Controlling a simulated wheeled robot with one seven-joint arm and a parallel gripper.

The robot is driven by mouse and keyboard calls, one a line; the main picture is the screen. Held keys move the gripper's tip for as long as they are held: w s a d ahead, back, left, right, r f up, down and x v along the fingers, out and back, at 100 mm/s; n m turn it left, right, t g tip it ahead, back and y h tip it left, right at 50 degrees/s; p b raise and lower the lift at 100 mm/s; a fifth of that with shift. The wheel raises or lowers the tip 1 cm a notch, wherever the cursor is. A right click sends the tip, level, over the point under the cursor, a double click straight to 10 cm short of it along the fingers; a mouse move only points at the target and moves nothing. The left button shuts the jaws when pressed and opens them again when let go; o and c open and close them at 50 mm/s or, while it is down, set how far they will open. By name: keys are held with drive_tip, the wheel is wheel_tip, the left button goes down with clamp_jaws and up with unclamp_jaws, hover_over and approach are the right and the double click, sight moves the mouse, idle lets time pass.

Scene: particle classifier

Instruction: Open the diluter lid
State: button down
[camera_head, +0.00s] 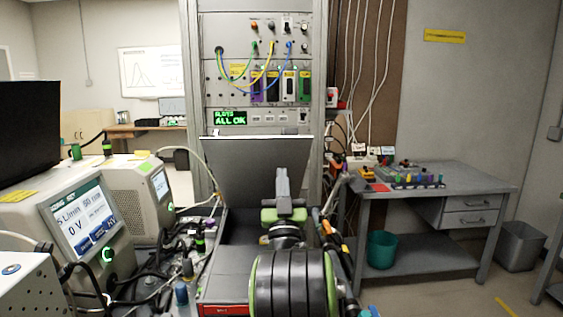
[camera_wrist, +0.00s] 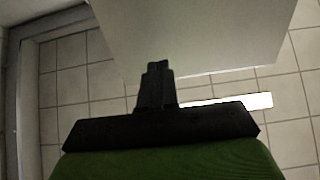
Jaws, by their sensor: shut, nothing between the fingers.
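The diluter lid (camera_head: 248,165) is a flat grey panel, raised and tilted up from the grey diluter box (camera_head: 232,270), which has a red strip at its front. In the wrist view the lid (camera_wrist: 205,35) is a pale panel beyond the fingers. My gripper (camera_head: 283,174) is shut and empty, its fingers pointing up in front of the lid. The closed fingers also show in the wrist view (camera_wrist: 157,68). I cannot tell whether they touch the lid. My arm hides the right part of the box.
An instrument rack (camera_head: 262,80) stands behind the lid. Instruments with screens (camera_head: 85,220) and cables crowd the left. A grey workbench (camera_head: 430,185) with small tools and a teal bin (camera_head: 382,250) beneath stands at the right. Floor is clear at the lower right.

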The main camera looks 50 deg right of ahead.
sight(281, 150)
drive_tip(key=p+x, duration=0.3)
drive_tip(key=x, duration=0.1)
drive_tip(key=shift+r, duration=0.4)
drive_tip(key=shift+w+d+r+p, duration=0.15)
drive_tip(key=shift+d+p, duration=0.1)
drive_tip(key=shift+p, duration=0.15)
